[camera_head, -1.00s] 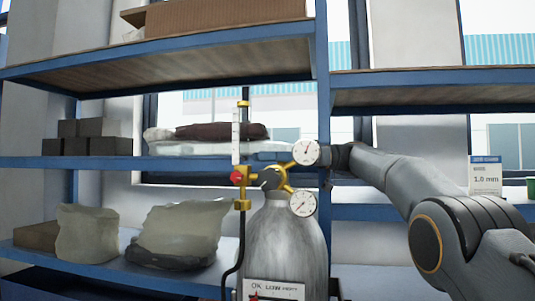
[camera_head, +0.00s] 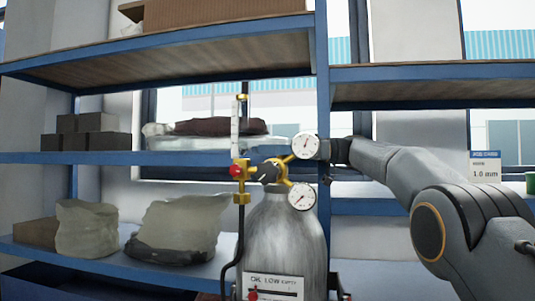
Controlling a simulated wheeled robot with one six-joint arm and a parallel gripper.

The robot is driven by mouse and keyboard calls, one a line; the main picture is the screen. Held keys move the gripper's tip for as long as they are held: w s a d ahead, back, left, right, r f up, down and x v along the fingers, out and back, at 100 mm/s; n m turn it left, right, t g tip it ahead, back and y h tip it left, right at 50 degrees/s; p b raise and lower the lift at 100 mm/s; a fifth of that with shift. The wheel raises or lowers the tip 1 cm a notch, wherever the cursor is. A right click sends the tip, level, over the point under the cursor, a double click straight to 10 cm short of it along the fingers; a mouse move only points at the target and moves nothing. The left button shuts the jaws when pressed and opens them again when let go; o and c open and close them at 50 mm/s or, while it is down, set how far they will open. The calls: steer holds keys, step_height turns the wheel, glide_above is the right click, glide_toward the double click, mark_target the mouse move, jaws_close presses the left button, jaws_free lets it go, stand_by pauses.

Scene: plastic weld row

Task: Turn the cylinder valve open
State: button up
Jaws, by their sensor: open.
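The grey gas cylinder (camera_head: 284,240) stands upright at the centre, with a label on its front. At its top is a brass regulator (camera_head: 241,182) with a red-capped part, a dark round knob (camera_head: 268,172) and two white dial gauges (camera_head: 305,146). My arm reaches in from the right, and my gripper (camera_head: 338,152) is at its end, at the height of the upper gauge. The gauge and fittings hide most of my gripper. Its fingers are not clearly seen, and I cannot tell whether it touches the valve.
Blue shelving (camera_head: 90,158) stands behind, holding dark blocks (camera_head: 93,132), wrapped bags (camera_head: 178,232) and a cardboard box (camera_head: 215,10). A blue upright (camera_head: 323,90) rises just behind the cylinder. A black hose (camera_head: 239,250) hangs left of the cylinder.

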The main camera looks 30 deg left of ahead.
steer(key=shift+f+b, duration=0.1)
steer(key=shift+b, duration=0.25)
steer(key=shift+w+a+m+t+y+b, duration=0.1)
steer(key=shift+w+m+t+y+b, duration=0.1)
steer(key=shift+m+t+y+b, duration=0.75)
steer(key=shift+w+a+m+t+y+b, duration=0.15)
steer(key=shift+m+t+y+b, duration=0.2)
steer(key=shift+m+t+b, duration=0.3)
steer(key=t+p, duration=0.1)
steer(key=m+t+y+p, duration=0.1)
steer(key=shift+w+a+r+t+p, duration=0.1)
steer(key=shift+w+r+t+p, duration=0.1)
steer(key=shift+r+t+p, duration=0.15)
steer(key=t+p, duration=0.1)
steer(key=m+p, duration=0.1)
steer(key=p, duration=0.1)
steer(key=shift+w+a+f+t+y, duration=0.1)
steer(key=shift+w+t+y, duration=0.1)
steer(key=shift+t+y, duration=0.15)
